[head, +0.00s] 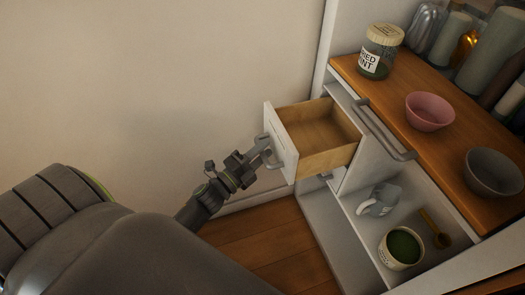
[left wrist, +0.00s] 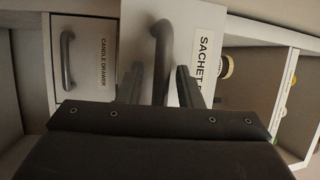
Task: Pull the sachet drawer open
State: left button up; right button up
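The sachet drawer (head: 281,143) stands pulled out from the cabinet, and its bare wooden inside shows in the head view. Its label, partly cut off by my gripper, and its grey bar handle (left wrist: 161,50) show in the left wrist view. My left gripper (head: 268,154) is at the drawer front. In the left wrist view its two fingers (left wrist: 160,84) stand on either side of the handle, with small gaps visible between them and the bar, so it looks open around the handle. My right gripper is not in view.
The closed candle drawer (left wrist: 88,65) is beside the sachet drawer in the left wrist view. The wooden top (head: 447,165) holds a dried mint jar (head: 381,52), a pink bowl (head: 429,111) and a grey bowl (head: 492,172).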

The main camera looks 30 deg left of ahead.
pick_arm(q)
jog(key=shift+o, duration=0.2)
jog(key=v, duration=1.7)
jog(key=shift+s+b, duration=0.2)
jog(key=shift+b, duration=0.15)
jog(key=shift+w+a, duration=0.1)
